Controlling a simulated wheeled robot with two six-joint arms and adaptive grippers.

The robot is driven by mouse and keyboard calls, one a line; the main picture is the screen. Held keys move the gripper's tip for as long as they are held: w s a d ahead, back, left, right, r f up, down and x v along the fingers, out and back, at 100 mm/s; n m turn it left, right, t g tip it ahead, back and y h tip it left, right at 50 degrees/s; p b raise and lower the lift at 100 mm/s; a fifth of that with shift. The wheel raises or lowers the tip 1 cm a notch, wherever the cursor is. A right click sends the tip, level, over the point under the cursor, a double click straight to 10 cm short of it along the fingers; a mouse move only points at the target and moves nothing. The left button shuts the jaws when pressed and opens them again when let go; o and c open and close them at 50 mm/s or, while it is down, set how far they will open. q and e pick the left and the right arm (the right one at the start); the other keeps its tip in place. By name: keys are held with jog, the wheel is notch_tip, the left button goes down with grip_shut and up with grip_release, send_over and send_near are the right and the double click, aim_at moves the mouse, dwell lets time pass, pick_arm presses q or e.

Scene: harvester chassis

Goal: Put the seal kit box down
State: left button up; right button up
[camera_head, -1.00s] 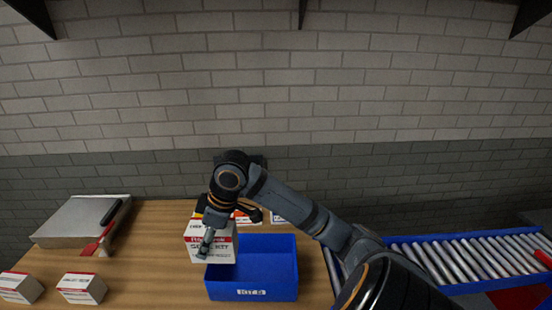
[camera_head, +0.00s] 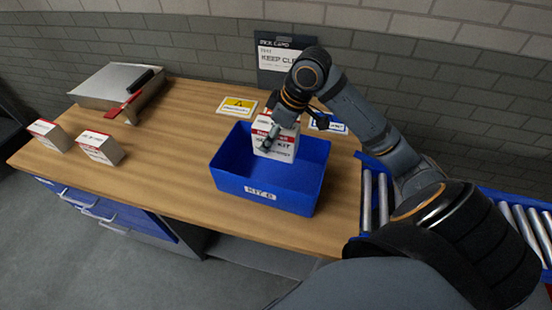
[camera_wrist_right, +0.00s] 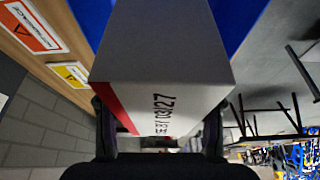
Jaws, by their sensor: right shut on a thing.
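The seal kit box (camera_head: 277,143), white with a red band and dark print, is in my right gripper (camera_head: 284,115). The gripper is shut on it from above. In the head view the box appears within the back part of the blue bin (camera_head: 240,186), marked KIT. I cannot tell whether it touches the bin floor. In the right wrist view the box (camera_wrist_right: 165,55) fills the middle between the fingers, with blue bin surface (camera_wrist_right: 238,20) beyond it. My left gripper is not in view.
Two similar small boxes (camera_head: 100,148) (camera_head: 50,135) stand on the left of the wooden table (camera_head: 165,165). A yellow label (camera_head: 237,105) lies behind the bin. A roller conveyor (camera_head: 375,200) is at right.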

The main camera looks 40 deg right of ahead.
notch_tip(320, 180, down, 2)
jog(key=shift+a+f+b, duration=0.1)
jog(key=shift+b, duration=0.25)
jog(key=shift+w+a, duration=0.2)
jog(key=shift+a, duration=0.1)
jog(key=shift+a+r, duration=0.2)
jog(key=shift+a, duration=0.05)
jog(key=shift+f, duration=0.15)
send_over(269, 176)
notch_tip(269, 176, down, 6)
jog(key=shift+r, duration=0.1)
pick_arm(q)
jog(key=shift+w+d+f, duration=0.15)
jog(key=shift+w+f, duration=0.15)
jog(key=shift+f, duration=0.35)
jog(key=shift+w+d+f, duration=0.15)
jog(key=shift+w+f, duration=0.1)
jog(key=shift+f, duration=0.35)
pick_arm(e)
jog(key=shift+f, duration=2)
jog(key=shift+f, duration=0.15)
jog(key=o, duration=1.3)
